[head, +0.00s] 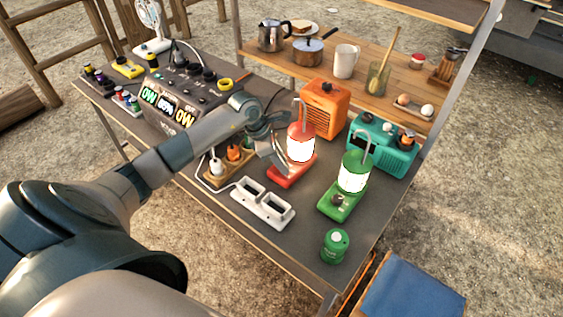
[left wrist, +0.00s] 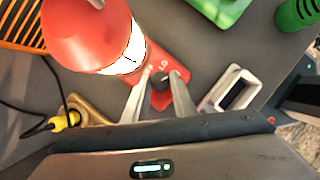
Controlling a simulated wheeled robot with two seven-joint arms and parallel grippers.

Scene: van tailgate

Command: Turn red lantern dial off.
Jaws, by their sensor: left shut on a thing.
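The red lantern (head: 302,130) stands upright on the table, and its globe glows white. In the left wrist view the red lantern (left wrist: 85,32) fills the upper left, with its red base (left wrist: 172,55) beside it. A dark dial (left wrist: 160,98) sits on that base near small white markings. My left gripper (head: 280,166) reaches the front of the lantern base. In the left wrist view its two fingers (left wrist: 160,90) are on either side of the dial, shut on it. My right gripper is not in view.
A lit green lantern (head: 354,172) stands to the right, with a green canister (head: 335,246) in front. A white two-slot holder (head: 262,205) lies near the front edge. An orange heater-like box (head: 325,108) and teal radio (head: 385,148) stand behind. A power station (head: 165,105) is left.

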